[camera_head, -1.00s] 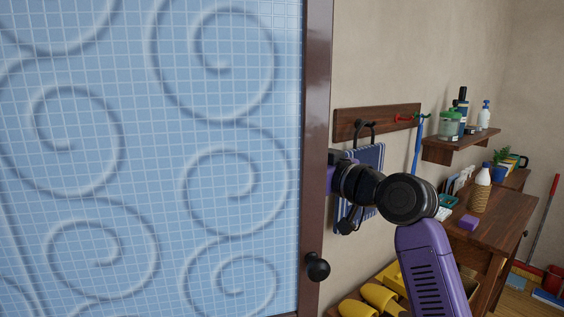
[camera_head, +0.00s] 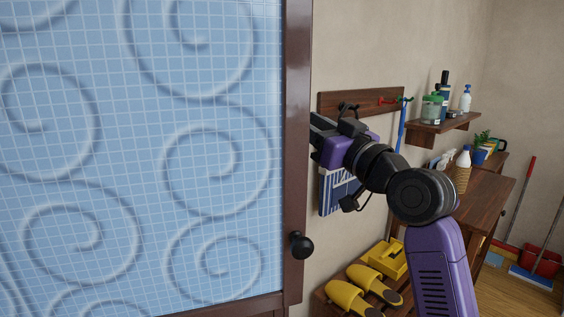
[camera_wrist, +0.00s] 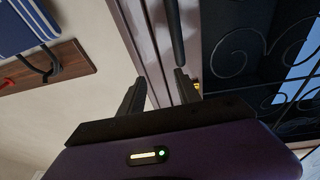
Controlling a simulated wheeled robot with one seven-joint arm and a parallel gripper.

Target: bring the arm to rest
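My purple and black arm (camera_head: 437,262) is bent up in front of the wall in the head view. My gripper (camera_head: 318,130) points left, close to the brown frame of the glass door, which hides part of it. In the wrist view my gripper (camera_wrist: 160,82) has its two dark fingers apart, with nothing held between them. A brown frame and a dark bar (camera_wrist: 174,35) lie beyond the fingers. I cannot tell their distance.
A blue patterned glass door (camera_head: 150,150) with a black knob (camera_head: 301,245) fills the left. Behind my arm are a hook rail (camera_head: 362,101), a blue striped cloth (camera_head: 335,192), a shelf (camera_head: 440,126) and a desk (camera_head: 487,200). Yellow slippers (camera_head: 350,297) sit below. Floor shows at right.

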